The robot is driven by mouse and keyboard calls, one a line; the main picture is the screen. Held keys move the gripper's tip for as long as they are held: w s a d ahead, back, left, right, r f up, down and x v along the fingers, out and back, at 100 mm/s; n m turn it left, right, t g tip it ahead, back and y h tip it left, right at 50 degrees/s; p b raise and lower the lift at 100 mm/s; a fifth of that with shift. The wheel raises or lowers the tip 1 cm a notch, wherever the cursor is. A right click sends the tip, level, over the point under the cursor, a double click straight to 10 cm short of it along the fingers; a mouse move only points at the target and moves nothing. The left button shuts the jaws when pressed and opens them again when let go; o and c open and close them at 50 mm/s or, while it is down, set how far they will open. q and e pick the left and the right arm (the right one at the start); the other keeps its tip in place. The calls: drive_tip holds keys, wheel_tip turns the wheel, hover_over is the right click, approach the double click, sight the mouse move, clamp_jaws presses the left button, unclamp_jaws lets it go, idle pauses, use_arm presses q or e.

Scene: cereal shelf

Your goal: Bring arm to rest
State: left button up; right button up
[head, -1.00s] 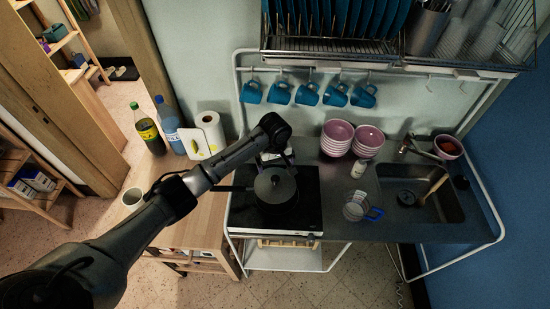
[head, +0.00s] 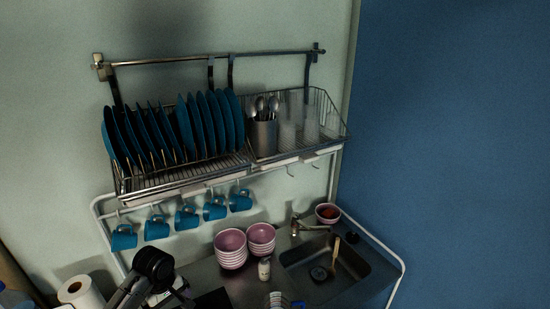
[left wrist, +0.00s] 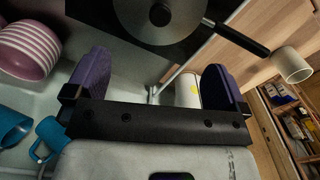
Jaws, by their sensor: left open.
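My left arm comes in at the bottom left of the head view, near the paper towel roll, and its fingers are not clear there. In the left wrist view my left gripper (left wrist: 155,80) shows two purple fingers spread wide apart. Nothing is between them in their grip. Beyond the fingers are a dark pot with its lid (left wrist: 165,22), the paper towel roll (left wrist: 187,90) and a pale mug (left wrist: 292,64). My right gripper is in neither current view.
A wall rack (head: 195,180) holds blue plates, cutlery and glasses. Blue mugs (head: 187,217) hang below it. Pink striped bowls (head: 230,250) stand left of the sink (head: 350,278). In the wrist view, pink bowls (left wrist: 30,48) and blue mugs (left wrist: 52,140) lie close on the left.

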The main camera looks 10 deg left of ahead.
use_arm(q)
drive_tip(key=w+d+r+m+t+y, duration=0.1)
drive_tip(key=w+d+r+m+t, duration=0.1)
drive_tip(key=r+m+t, duration=0.35)
drive_tip(key=w+d+r+m+t+y, duration=0.1)
drive_tip(key=w+d+r+m+t, duration=0.15)
drive_tip(key=r+m, duration=0.6)
drive_tip(key=s+d+r+m+t+p, duration=0.1)
drive_tip(key=s+d+r+m+t, duration=0.1)
drive_tip(key=s+d, duration=0.25)
drive_tip(key=s+d+f+n+g+p, duration=0.1)
drive_tip(key=s+f+g, duration=0.1)
drive_tip(key=s+f, duration=0.4)
drive_tip(key=s+d+f+g+h+p, duration=0.1)
drive_tip(key=s+f, duration=0.4)
drive_tip(key=s, duration=1.2)
drive_tip(key=s+d+f+n+g+h+p, duration=0.1)
drive_tip(key=s+f, duration=0.5)
drive_tip(key=s, duration=0.6)
drive_tip(key=shift+d+f+n+g+p, duration=0.35)
drive_tip(key=shift+d+g+p, duration=0.55)
drive_tip(key=shift+g+p, duration=0.25)
